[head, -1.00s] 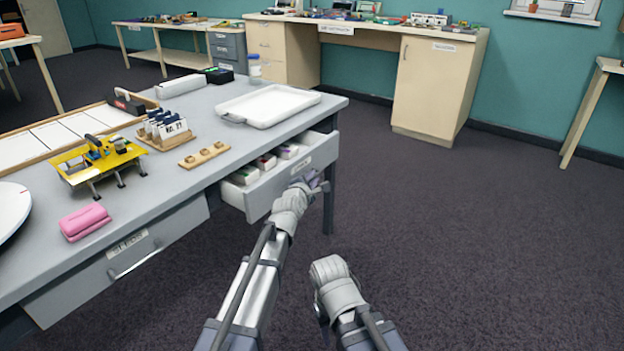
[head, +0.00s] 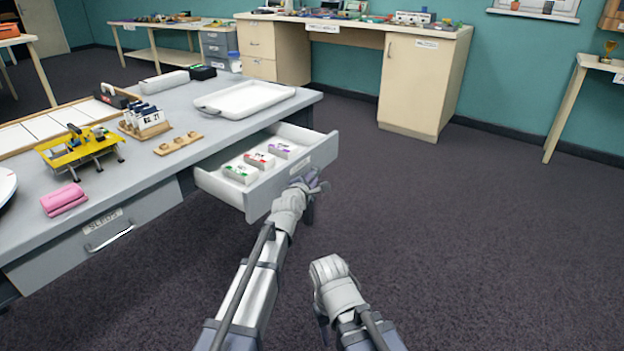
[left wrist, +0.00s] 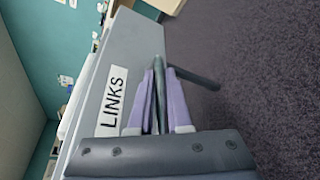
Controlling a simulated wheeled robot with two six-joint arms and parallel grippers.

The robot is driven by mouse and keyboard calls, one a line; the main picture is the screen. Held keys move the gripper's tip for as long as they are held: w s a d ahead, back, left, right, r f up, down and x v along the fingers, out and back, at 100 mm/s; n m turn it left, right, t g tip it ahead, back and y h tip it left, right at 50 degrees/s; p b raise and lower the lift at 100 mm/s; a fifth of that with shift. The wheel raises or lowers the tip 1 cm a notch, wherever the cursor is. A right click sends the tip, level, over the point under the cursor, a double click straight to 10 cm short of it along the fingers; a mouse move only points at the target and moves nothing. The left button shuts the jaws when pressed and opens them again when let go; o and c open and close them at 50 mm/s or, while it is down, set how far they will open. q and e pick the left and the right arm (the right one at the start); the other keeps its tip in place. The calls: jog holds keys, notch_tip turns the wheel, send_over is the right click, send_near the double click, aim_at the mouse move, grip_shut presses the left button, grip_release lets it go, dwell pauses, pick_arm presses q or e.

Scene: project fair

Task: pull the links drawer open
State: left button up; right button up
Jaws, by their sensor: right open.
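The links drawer (head: 270,191) is a grey drawer pulled well out of the right end of the grey table. Its front with the LINKS label also shows in the left wrist view (left wrist: 133,62). Three small white boxes with green (head: 241,172), red (head: 260,160) and purple (head: 283,150) marks sit inside. My left gripper (head: 314,184) is at the drawer front. In the left wrist view its lilac fingers (left wrist: 159,100) are closed around the grey handle bar (left wrist: 158,85). My right gripper (head: 322,322) hangs low, away from the drawer, its jaws mostly hidden behind its wrist.
The table (head: 165,170) carries a white tray (head: 245,99), a yellow model (head: 78,150), a pink block (head: 64,199) and card holders. A second closed drawer labelled SLEDS (head: 95,238) is at left. The carpet (head: 450,240) at right is clear.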

pick_arm(q)
jog(key=shift+o, duration=0.8)
jog(key=shift+s, duration=0.1)
jog(key=p+v, duration=0.1)
jog(key=v, duration=0.6)
jog(key=shift+s+a+p, duration=0.2)
jog(key=shift+s+p, duration=0.1)
jog(key=shift+p, duration=0.05)
